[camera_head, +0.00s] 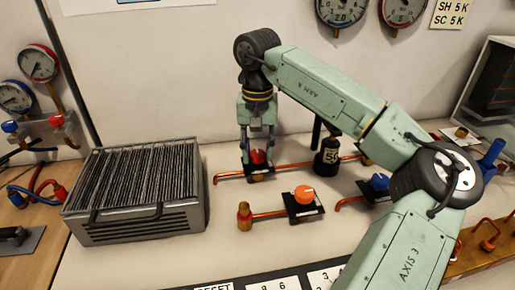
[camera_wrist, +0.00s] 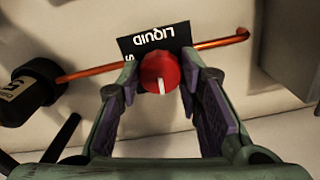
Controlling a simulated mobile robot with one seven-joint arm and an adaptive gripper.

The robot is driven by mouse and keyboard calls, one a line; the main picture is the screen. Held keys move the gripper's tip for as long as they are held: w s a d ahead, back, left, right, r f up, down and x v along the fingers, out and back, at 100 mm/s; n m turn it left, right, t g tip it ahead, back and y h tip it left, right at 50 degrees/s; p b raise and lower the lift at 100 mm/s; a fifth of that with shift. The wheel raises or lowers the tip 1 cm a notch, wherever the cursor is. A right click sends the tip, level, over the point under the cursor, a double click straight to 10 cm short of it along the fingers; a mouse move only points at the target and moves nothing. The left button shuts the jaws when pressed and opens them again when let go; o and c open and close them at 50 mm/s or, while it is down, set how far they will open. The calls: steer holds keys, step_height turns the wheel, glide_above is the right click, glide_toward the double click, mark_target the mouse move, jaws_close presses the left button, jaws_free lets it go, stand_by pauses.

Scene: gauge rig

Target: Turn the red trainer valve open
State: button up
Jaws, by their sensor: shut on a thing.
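The red trainer valve (camera_head: 258,157) is a round red knob on a copper pipe, toward the back of the bench. In the wrist view the red knob (camera_wrist: 161,72) shows a white pointer line running toward the bottom of the picture. A black label plate (camera_wrist: 150,42) reading LIQUID lies beside it. My gripper (camera_head: 257,152) reaches down over the knob from above. In the wrist view its two fingers (camera_wrist: 160,85) stand on either side of the knob, closed on it. The exact contact at the fingertips is hard to see.
An orange knob (camera_head: 304,195) and a blue knob (camera_head: 379,183) sit on nearby plates. A grey finned unit (camera_head: 135,195) stands to the left. A black 50 weight (camera_head: 328,156) stands just right of my gripper. Gauges (camera_head: 342,10) hang on the wall.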

mark_target(258, 153)
steer(key=shift+n, duration=0.6)
steer(key=o, duration=1.2)
steer(key=shift+c, duration=0.2)
steer(key=shift+r, duration=0.1)
step_height(258, 153, up, 12)
